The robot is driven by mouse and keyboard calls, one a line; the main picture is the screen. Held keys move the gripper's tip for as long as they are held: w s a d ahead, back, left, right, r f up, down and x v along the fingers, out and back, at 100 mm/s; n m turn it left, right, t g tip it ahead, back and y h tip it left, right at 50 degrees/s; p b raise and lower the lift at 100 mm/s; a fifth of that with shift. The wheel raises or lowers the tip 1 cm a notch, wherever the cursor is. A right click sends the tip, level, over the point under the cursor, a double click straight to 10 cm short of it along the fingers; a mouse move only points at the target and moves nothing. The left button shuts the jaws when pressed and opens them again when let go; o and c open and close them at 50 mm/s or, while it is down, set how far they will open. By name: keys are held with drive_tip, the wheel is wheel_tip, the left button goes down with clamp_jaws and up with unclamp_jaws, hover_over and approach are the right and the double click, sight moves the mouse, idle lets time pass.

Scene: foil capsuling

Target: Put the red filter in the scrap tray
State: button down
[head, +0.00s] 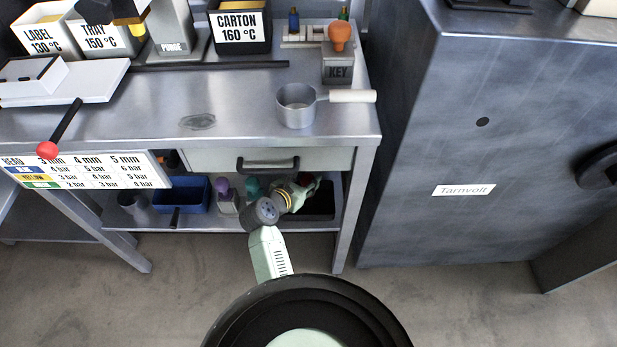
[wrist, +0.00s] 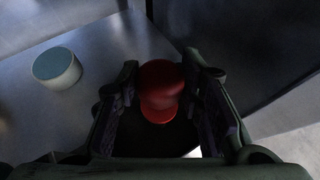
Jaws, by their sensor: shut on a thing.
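The red filter (wrist: 160,82) sits between the two fingers of my gripper (wrist: 160,92) in the wrist view, and the gripper is shut on it. In the head view my gripper (head: 304,186) is at the lower shelf under the bench, with a bit of red at its tip. A black tray (head: 325,212) lies on the shelf at the right end, close to the gripper and partly hidden by it. I see no label on it. A dark area lies under the filter in the wrist view; whether the filter touches it I cannot tell.
A teal round piece (wrist: 57,68) stands on the shelf (wrist: 98,62), left of the gripper. A purple-topped bottle (head: 226,198) and a blue bin (head: 181,194) are farther left. The drawer (head: 215,160) is above, and a table leg (head: 354,205) is close on the right.

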drive_tip(key=shift+f, duration=0.1)
drive_tip(key=c, duration=1.1)
unclamp_jaws()
drive_tip(key=shift+r, duration=0.2)
drive_tip(key=b+v, duration=0.1)
drive_tip(key=v, duration=1.1)
